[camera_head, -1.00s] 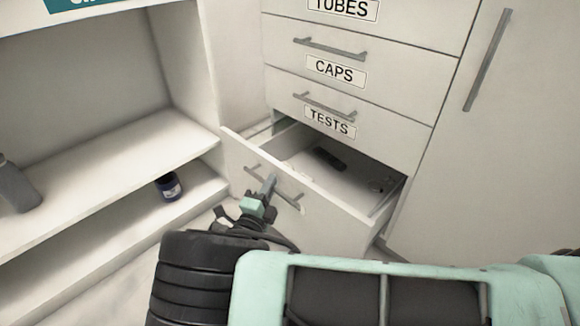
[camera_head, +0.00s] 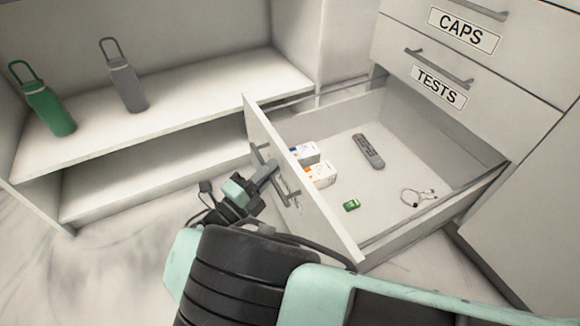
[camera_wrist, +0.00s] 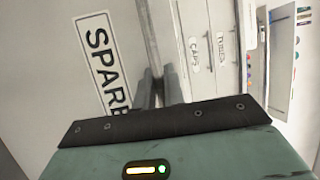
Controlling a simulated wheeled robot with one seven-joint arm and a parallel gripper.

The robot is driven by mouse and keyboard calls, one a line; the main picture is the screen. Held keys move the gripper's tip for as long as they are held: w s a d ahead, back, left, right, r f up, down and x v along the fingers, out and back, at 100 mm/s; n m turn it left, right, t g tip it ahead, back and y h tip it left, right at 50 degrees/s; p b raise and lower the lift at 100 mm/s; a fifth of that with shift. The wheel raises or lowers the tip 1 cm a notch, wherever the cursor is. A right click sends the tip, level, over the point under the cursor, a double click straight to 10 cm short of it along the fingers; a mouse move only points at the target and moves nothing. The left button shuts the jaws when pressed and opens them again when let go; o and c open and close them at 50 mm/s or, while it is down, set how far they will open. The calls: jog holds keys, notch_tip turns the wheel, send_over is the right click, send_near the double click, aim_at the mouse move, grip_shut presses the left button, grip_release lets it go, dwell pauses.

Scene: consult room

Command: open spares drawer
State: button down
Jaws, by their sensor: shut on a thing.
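The spares drawer (camera_head: 307,193) is the lowest drawer of the white unit and stands far out. Its grey bar handle (camera_head: 290,187) is on the outer face. My gripper (camera_head: 268,172) is shut on that handle. In the wrist view the fingers (camera_wrist: 158,92) close around the grey handle bar (camera_wrist: 151,45), beside a label (camera_wrist: 103,62) of which "SPARE" shows. Inside the drawer lie a dark remote (camera_head: 368,151), small white boxes (camera_head: 319,174), a small green item (camera_head: 351,205) and a thin looped item (camera_head: 418,196).
Closed drawers marked CAPS (camera_head: 464,30) and TESTS (camera_head: 437,85) sit above. To the left, an open shelf (camera_head: 170,115) holds a green bottle (camera_head: 50,110) and a grey bottle (camera_head: 126,85). Pale floor (camera_head: 110,250) is clear at the lower left.

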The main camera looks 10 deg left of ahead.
jog(key=shift+s+a+f, duration=0.1)
jog(key=shift+s+a, duration=0.65)
jog(key=shift+a, duration=0.2)
jog(key=c, duration=1.5)
grip_release()
jog(key=shift+a, duration=0.1)
jog(key=b+v, duration=0.1)
jog(key=v, duration=1.6)
jog(key=shift+s, duration=0.15)
